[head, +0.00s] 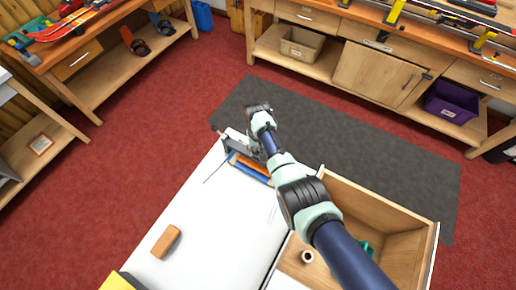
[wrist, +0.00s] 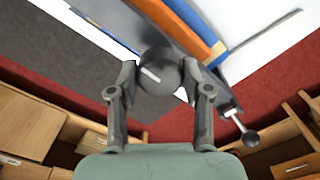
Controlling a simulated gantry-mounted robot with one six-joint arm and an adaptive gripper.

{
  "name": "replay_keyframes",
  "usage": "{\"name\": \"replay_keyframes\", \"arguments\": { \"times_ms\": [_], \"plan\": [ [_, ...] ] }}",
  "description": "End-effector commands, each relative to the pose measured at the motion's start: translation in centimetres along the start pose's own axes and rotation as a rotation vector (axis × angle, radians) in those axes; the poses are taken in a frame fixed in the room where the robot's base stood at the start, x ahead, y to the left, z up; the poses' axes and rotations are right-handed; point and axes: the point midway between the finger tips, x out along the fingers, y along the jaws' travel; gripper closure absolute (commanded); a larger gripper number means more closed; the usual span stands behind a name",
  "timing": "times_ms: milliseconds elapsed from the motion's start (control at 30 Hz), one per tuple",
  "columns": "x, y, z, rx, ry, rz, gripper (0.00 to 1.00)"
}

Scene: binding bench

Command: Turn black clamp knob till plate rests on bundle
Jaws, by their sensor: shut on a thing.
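The black clamp knob (wrist: 158,74) is round with a white mark on its face. In the wrist view my gripper (wrist: 160,82) is shut on it, one finger on each side. A grey metal clamp (head: 234,137) stands at the far end of the white bench top. The bundle (head: 250,166), with orange and blue layers, lies beside the clamp; it also shows in the wrist view (wrist: 185,25). The arm hides the knob and much of the clamp in the head view. I cannot tell whether the plate touches the bundle.
A ball-ended lever (wrist: 250,137) sticks out right of the gripper. A brown block (head: 166,241) lies on the white bench top (head: 215,215), which is otherwise mostly clear. An open wooden box (head: 398,215) is at right, below the arm, with a white ring and a teal thing inside.

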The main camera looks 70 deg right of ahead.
Motion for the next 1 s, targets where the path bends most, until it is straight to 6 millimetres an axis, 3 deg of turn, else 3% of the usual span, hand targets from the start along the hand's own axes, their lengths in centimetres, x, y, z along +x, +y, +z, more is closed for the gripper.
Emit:
{"name": "replay_keyframes", "arguments": {
  "times_ms": [1000],
  "plan": [
    [-0.44, 0.06, -0.31, 0.962, 0.007, -0.003, 0.87]
  ]
}}
